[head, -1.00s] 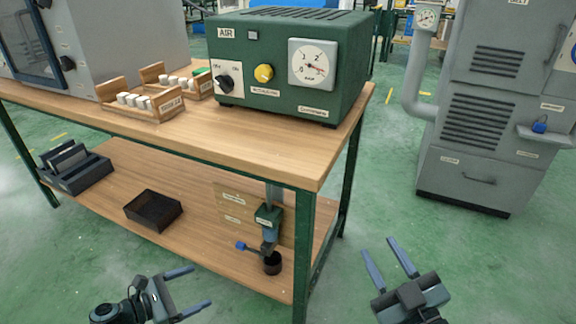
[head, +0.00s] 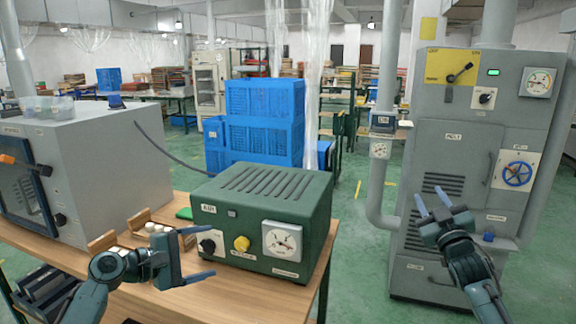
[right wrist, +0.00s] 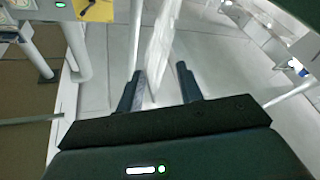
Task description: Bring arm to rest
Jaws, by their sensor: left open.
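My left gripper (head: 206,252) is in front of the green air box (head: 262,215) in the head view. Its two fingers are apart, point right and hold nothing. My right gripper (head: 430,194) is raised in front of the tall grey cabinet (head: 460,150), its fingers pointing up. It also shows in the right wrist view (right wrist: 160,74), where the fingers are spread with nothing gripped between them. I cannot tell how far either gripper is from the things behind it.
The wooden bench (head: 150,295) carries the air box, a grey box with a dark door (head: 110,165) and small wooden racks (head: 138,220). Blue crates (head: 265,125) stand behind. Green floor (head: 350,250) is open between bench and cabinet.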

